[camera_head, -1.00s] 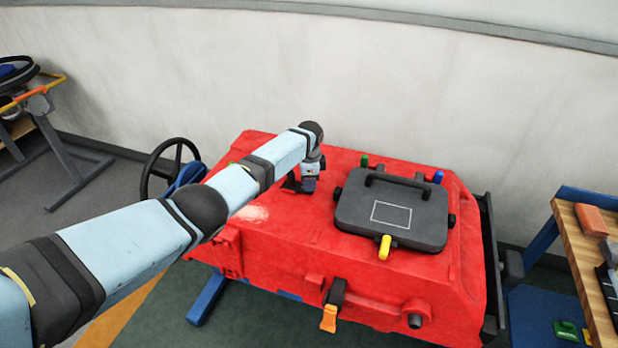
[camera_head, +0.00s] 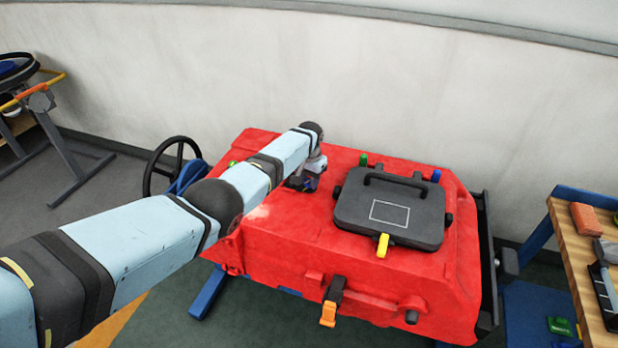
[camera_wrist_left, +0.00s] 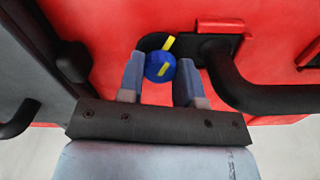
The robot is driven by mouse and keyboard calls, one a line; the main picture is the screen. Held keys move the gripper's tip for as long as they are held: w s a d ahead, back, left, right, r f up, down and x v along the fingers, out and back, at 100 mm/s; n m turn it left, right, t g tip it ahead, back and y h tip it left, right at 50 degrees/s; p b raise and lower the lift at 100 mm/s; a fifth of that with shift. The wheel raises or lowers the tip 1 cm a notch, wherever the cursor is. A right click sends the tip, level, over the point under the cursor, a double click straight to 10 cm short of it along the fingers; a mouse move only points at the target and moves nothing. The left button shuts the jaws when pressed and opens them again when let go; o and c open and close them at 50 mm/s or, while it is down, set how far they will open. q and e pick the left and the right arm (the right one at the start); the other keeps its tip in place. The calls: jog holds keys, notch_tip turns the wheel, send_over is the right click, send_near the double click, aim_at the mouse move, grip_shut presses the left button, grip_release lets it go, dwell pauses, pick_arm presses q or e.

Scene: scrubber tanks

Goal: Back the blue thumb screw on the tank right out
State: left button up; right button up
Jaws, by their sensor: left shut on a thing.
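The red tank (camera_head: 300,235) stands in the middle of the head view. My left gripper (camera_head: 302,185) reaches down to its top, left of the dark lid. In the left wrist view, the blue thumb screw (camera_wrist_left: 160,67), with a yellow stripe on its head, sits between the two fingers of my left gripper (camera_wrist_left: 160,78), which is shut on it. It is at a dark plate (camera_wrist_left: 190,42) with a yellow mark beside it. My gripper mostly hides the screw in the head view. My right gripper is in neither view.
The dark lid (camera_head: 388,225) has a handle and a yellow latch (camera_head: 382,245). A black handwheel (camera_head: 158,165) stands left of the tank. A wooden bench (camera_head: 590,265) is at the right. In the left wrist view, a thick black hose (camera_wrist_left: 245,92) runs close beside the right finger.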

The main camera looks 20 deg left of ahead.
pick_arm(q)
jog(key=n, duration=0.5)
jog(key=shift+s+f+n, duration=0.25)
jog(key=shift+f+n, duration=0.05)
jog(key=n, duration=0.6)
jog(key=shift+p, duration=0.4)
jog(key=n, duration=0.6)
jog(key=shift+f+n, duration=0.1)
jog(key=shift+n, duration=2.8)
jog(key=o, duration=0.9)
jog(key=shift+o, duration=0.2)
jog(key=shift+w, duration=0.1)
jog(key=shift+w, duration=0.1)
